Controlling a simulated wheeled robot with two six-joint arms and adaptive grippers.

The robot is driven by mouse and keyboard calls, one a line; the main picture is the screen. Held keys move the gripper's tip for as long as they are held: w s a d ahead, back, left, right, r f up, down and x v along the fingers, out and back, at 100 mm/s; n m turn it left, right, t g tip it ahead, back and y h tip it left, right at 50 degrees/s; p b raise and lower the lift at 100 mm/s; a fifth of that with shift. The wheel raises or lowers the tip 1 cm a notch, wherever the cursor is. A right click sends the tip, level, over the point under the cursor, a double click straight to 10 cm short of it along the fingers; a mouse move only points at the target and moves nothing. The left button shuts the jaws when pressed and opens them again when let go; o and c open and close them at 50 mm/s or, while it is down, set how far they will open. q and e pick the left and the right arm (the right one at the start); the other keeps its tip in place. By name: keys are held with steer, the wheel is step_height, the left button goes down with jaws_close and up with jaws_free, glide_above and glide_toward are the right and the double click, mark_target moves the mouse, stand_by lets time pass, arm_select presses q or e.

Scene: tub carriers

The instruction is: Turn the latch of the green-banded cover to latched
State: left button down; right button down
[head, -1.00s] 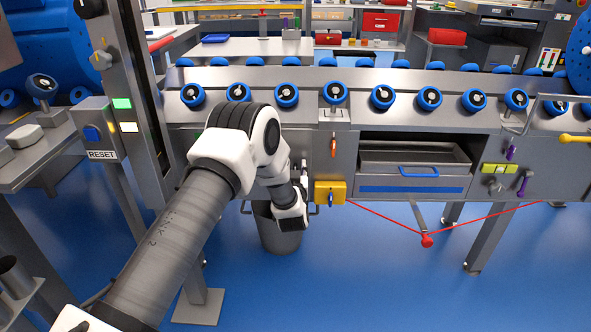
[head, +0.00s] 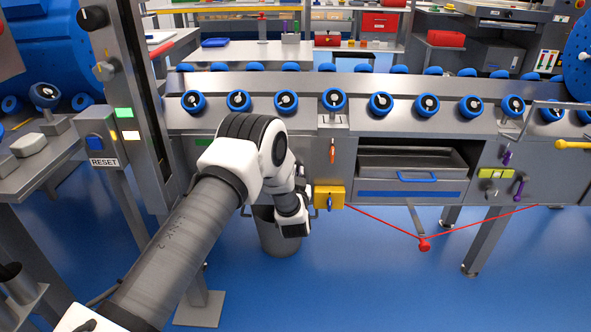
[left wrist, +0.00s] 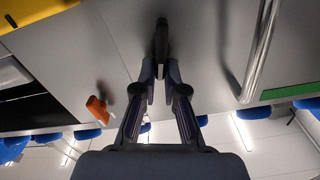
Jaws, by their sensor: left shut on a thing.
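The green-banded cover (head: 204,142) is mostly hidden behind my left arm; a piece of its green band shows left of the arm. In the left wrist view the green band (left wrist: 292,91) and a metal bar handle (left wrist: 262,50) show at the right. My left gripper (left wrist: 161,78) is shut on a dark latch handle (left wrist: 161,38), with the fingers on either side of its near end. In the head view the fingertips and latch are largely hidden behind my wrist, so I cannot read the latch's angle there. My right gripper is not in view.
An orange handle (head: 332,151) and a yellow box (head: 329,196) are right of my wrist. An open bay with a drawer (head: 411,187) is further right. A red cord (head: 380,223) hangs below. A grey bin (head: 279,238) stands beneath my wrist.

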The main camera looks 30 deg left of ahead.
arm_select(q)
steer(key=shift+w+d+f+m+p, duration=0.25)
steer(key=shift+m+p, duration=0.6)
steer(key=shift+m, duration=1.7)
steer(key=shift+w+d+f+m+p, duration=0.1)
steer(key=shift+d+f+m+p, duration=0.4)
steer(key=shift+m, duration=2)
steer(key=shift+w+d+f+m+p, duration=0.1)
steer(key=shift+f+m+p, duration=0.4)
steer(key=shift+m+p, duration=1.35)
steer(key=shift+m+b, duration=0.7)
steer(key=shift+m, duration=0.1)
steer(key=c, duration=1.2)
jaws_free()
steer(key=shift+c, duration=0.2)
